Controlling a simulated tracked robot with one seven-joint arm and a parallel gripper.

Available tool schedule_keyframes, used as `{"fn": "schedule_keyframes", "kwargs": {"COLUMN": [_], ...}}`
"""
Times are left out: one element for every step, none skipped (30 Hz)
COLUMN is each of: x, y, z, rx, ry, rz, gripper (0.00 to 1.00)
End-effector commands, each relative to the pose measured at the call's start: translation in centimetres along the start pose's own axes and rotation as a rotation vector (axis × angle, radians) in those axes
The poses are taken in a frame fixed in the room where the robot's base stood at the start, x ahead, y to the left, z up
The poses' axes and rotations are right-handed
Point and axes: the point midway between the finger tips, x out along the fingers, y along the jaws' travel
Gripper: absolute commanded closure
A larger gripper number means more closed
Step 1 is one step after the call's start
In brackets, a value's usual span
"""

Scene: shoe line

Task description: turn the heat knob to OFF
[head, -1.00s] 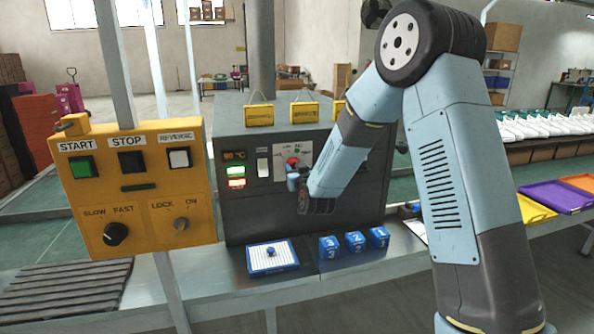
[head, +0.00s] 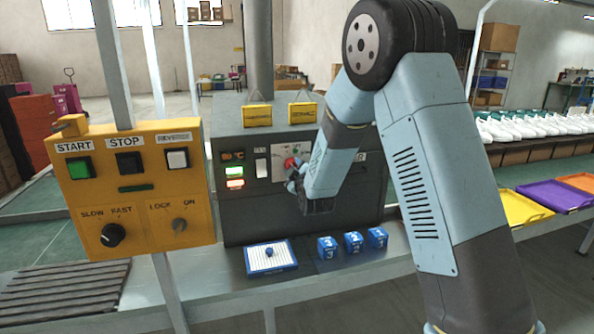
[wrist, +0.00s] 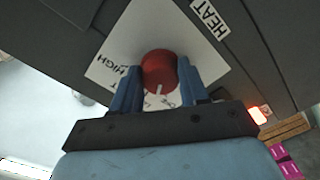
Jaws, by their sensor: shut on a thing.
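The heat knob (wrist: 158,72) is a red round knob with a white pointer line, on a white plate (wrist: 110,62) marked HEAT and HIGH. The pointer aims toward the lower edge of the wrist picture; the other labels there are partly hidden. My gripper (wrist: 155,88) has its blue fingers on both sides of the knob, shut on it. In the head view the red knob (head: 291,162) shows on the front of the dark grey machine (head: 290,215), with my gripper (head: 294,178) at it and covering part of its plate.
A yellow control box (head: 130,190) with START, STOP and REVERSE buttons stands at the left.

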Motion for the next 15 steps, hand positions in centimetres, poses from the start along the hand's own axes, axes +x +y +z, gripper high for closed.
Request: {"fn": "schedule_keyframes", "kwargs": {"x": [0.19, 0.19, 0.19, 0.19, 0.19, 0.19, 0.19, 0.19, 0.19, 0.19, 0.20, 0.19, 0.19, 0.19, 0.19], "y": [0.27, 0.28, 0.29, 0.26, 0.26, 0.29, 0.29, 0.26, 0.24, 0.27, 0.29, 0.27, 0.25, 0.24, 0.24], "z": [-0.16, -0.15, -0.15, -0.19, -0.20, -0.17, -0.18, -0.22, -0.25, -0.22, -0.21, -0.23, -0.26, -0.28, -0.27], "rx": [-0.043, -0.071, -0.107, -0.134, -0.159, -0.192, -0.216, -0.240, -0.268, -0.290, -0.310, -0.334, -0.352, -0.368, -0.389], "ry": [0.003, 0.003, 0.003, 0.004, 0.004, 0.003, 0.003, 0.004, 0.004, 0.004, 0.003, 0.004, 0.004, 0.004, 0.004], "rz": [0.006, 0.007, 0.007, 0.006, 0.006, 0.007, 0.007, 0.006, 0.006, 0.006, 0.007, 0.006, 0.006, 0.006, 0.006], "gripper": [0.86, 0.86, 0.86, 0.86, 0.86, 0.86, 0.86, 0.86, 0.86, 0.86, 0.86, 0.86, 0.86, 0.86, 0.86]}}
